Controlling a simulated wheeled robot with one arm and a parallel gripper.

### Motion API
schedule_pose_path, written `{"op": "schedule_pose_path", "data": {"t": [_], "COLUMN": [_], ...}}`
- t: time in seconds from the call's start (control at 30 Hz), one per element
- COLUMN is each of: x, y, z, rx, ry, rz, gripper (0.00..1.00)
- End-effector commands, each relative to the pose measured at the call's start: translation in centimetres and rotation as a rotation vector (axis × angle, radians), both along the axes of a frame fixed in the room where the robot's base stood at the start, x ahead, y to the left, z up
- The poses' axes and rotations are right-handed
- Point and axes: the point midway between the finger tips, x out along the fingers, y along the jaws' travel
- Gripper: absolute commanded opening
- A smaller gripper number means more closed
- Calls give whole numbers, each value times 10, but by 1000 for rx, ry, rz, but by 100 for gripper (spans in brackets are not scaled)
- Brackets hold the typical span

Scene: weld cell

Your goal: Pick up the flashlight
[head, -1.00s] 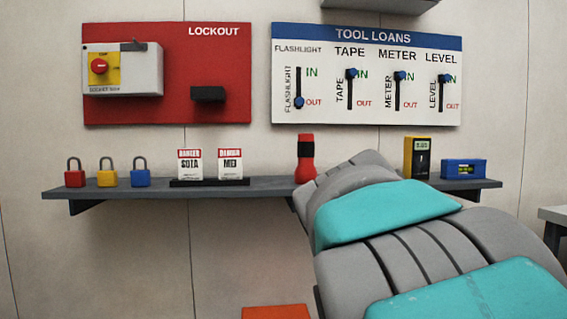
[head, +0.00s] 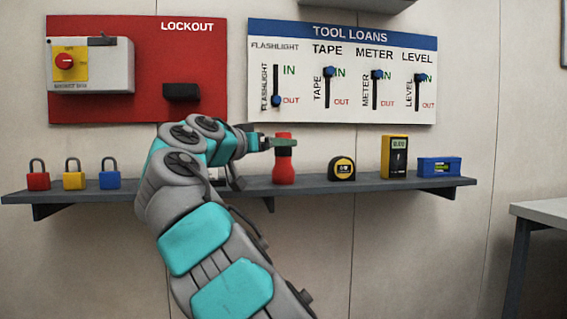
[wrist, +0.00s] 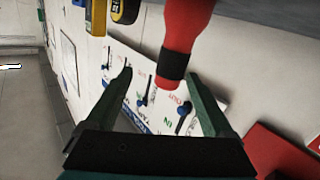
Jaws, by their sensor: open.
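The flashlight (head: 284,172) is red with a black band and stands upright on the shelf, left of the tape measure. My gripper (head: 280,142) is at the height of its upper part in the head view, with a finger crossing in front of the flashlight there. In the wrist view the flashlight (wrist: 180,45) reaches in from the top, and its black-banded end lies between the two spread fingers of my gripper (wrist: 160,85). The fingers are open, with a gap visible on both sides of the flashlight.
The grey shelf (head: 370,186) also holds a tape measure (head: 341,169), a yellow meter (head: 395,157), a blue level (head: 438,167) and three padlocks (head: 74,175). Behind are the tool loans board (head: 400,45) and red lockout board (head: 200,50). A table (head: 540,211) stands at right.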

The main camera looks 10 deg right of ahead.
Motion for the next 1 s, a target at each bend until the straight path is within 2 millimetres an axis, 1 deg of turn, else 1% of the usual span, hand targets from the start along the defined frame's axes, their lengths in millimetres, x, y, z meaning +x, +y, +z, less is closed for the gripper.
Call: {"op": "schedule_pose_path", "data": {"t": [0.03, 0.1, 0.23, 0.37, 0.6, 0.77, 0.93, 1.0], "x": [7, 11, 16, 19, 34, 40, 54, 61], "y": [3, 7, 13, 11, -5, -14, -35, -41], "z": [-1, 1, 2, 2, 2, 0, -3, -1], "rx": [11, 26, 51, 62, 64, 63, 64, 64], "ry": [-26, -68, -119, -137, -139, -139, -138, -137], "rz": [9, 20, 36, 38, 38, 37, 37, 40], "gripper": [87, 87, 87, 87, 87, 87, 87, 87]}}
